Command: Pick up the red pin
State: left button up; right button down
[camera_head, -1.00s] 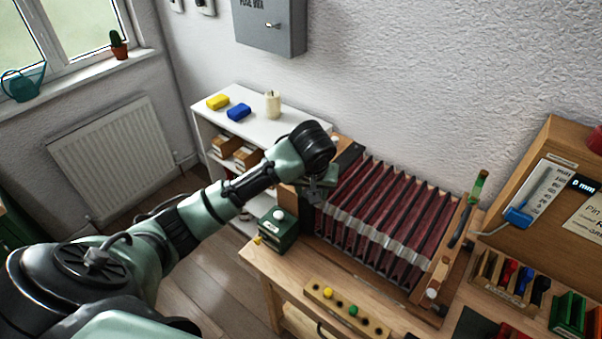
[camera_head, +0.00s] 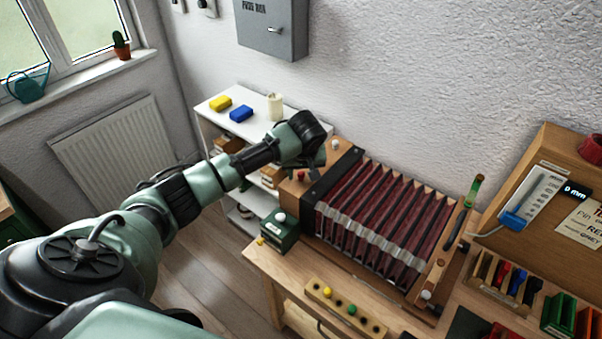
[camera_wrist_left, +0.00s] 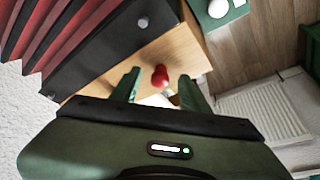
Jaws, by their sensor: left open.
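In the left wrist view, the red pin (camera_wrist_left: 160,76) has a rounded red head and a pale lower part. My left gripper (camera_wrist_left: 160,88) is open, with one green finger on each side of the pin in the picture. I cannot tell how far the fingertips are from it. In the head view, my left gripper (camera_head: 314,160) is partly hidden by its wrist, just behind and right of the pin. My right gripper is not in view.
A green box (camera_head: 279,236) with a white knob stands near the pin. A wooden peg strip (camera_head: 342,310) lies in front. A white shelf (camera_head: 215,120) stands behind my left arm.

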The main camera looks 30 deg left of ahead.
pick_arm(q)
jog(key=shift+f, duration=0.1)
grip_shut()
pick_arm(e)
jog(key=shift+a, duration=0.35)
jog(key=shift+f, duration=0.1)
